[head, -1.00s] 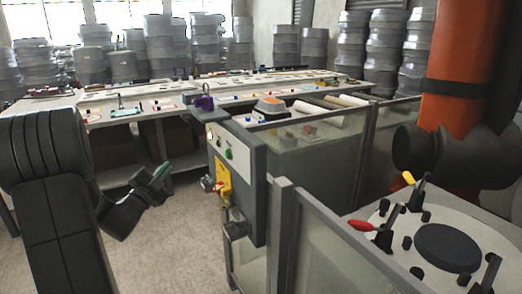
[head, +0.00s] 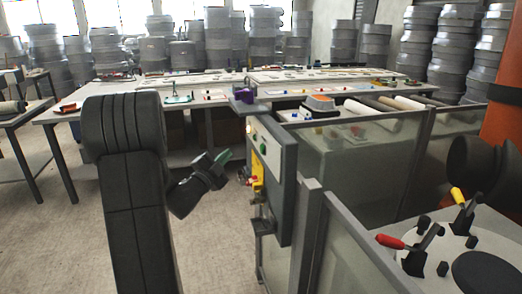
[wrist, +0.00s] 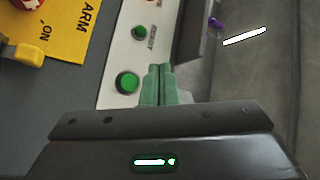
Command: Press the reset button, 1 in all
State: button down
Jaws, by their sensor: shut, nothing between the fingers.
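My gripper (head: 224,156) has green fingers and is left of the grey control box (head: 284,190) in the head view. In the wrist view the fingers (wrist: 159,72) are shut with nothing between them. On the box's pale panel (wrist: 118,52), a large green button (wrist: 127,82) shows just left of the fingertips. Contact with the panel cannot be told.
A yellow plate (wrist: 72,25) with a yellow knob (wrist: 28,54) is on the box, left of the panel in the wrist view. Glass-sided guarding (head: 360,235) stands right of the box. A long workbench (head: 75,112) lies behind.

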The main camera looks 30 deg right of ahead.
aim_at(262, 149)
jog(key=s+d, duration=0.2)
jog(key=d, duration=0.5)
jog(key=shift+d, duration=0.4)
jog(key=shift+d+b, duration=0.1)
jog(key=shift+b, duration=0.35)
dwell(1.3)
jog(key=shift+d+b, duration=0.25)
jog(key=shift+b, duration=0.05)
jog(key=shift+s+d+b, duration=0.15)
jog(key=shift+d+b, duration=0.2)
jog(key=shift+d, duration=0.1)
dwell(0.6)
jog(key=shift+a, duration=0.1)
jog(key=shift+a+b, duration=0.3)
jog(key=shift+a, duration=0.4)
